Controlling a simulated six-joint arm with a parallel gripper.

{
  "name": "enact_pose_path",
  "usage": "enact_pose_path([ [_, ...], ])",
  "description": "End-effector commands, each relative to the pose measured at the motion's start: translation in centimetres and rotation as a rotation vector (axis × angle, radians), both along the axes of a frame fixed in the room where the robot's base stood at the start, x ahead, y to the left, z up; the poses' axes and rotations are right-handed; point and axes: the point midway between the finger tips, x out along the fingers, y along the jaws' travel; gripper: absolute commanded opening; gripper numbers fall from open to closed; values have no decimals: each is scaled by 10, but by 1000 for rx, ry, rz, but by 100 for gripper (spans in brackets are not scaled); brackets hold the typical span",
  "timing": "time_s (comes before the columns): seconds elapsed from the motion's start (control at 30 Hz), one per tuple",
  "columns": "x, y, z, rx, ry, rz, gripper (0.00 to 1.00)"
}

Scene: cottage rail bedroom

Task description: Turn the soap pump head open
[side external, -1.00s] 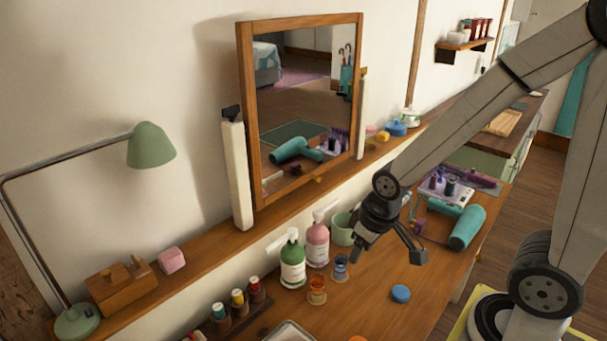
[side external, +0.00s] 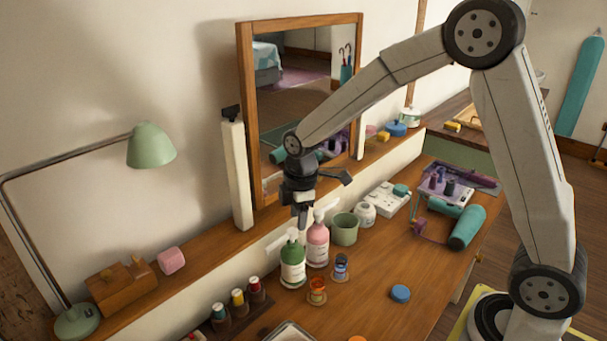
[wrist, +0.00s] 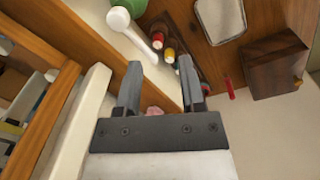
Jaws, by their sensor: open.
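A green pump bottle (side external: 292,268) with a white label and a white pump head (side external: 283,240) stands on the dresser near the mirror; its spout points left. A pink pump bottle (side external: 318,247) stands close on its right. Which one is the soap I cannot tell. My gripper (side external: 325,198) is open and empty, above the two bottles and in front of the mirror. In the wrist view, the green bottle (wrist: 136,5) is cut off at the top edge, and its white spout (wrist: 141,43) reaches towards the gap between my fingers (wrist: 159,68). Contact is not visible.
A mirror (side external: 248,120) stands behind. A green cup (side external: 345,230), a white jar (side external: 365,214), an orange jar (side external: 317,291) and a blue jar (side external: 341,267) surround the bottles. A spool rack (side external: 240,318) lies to the left.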

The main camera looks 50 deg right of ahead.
Motion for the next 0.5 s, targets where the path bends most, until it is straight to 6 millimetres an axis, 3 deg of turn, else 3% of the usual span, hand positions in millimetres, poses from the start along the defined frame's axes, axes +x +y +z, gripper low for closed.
enact_pose_path([
  [0.23, 39, 6, -4, -15, 45, 317, 50],
  [0.5, 53, 9, -6, -18, 66, 466, 50],
])
